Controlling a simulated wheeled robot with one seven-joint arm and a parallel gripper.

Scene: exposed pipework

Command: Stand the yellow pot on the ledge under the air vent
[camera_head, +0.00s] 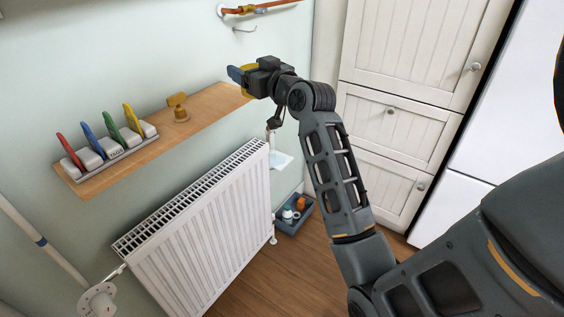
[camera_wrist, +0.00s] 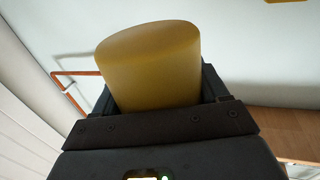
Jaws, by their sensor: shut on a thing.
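My gripper (camera_head: 243,78) is at the right end of the wooden shelf (camera_head: 215,103) in the head view. It is shut on the yellow pot (camera_wrist: 155,65), which fills the middle of the wrist view between the dark fingers. In the head view only small yellow parts of the pot (camera_head: 247,93) show around the gripper. I cannot tell whether the pot touches the shelf. No air vent can be made out clearly, so I cannot tell which ledge lies under it.
A rack (camera_head: 110,155) with several coloured handles and a brass fitting (camera_head: 179,108) stand on the shelf. A white radiator (camera_head: 205,225) is below. A copper pipe (camera_head: 262,7) and hook are on the wall above. A dark bin (camera_head: 294,216) stands on the floor. The shelf between fitting and gripper is bare.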

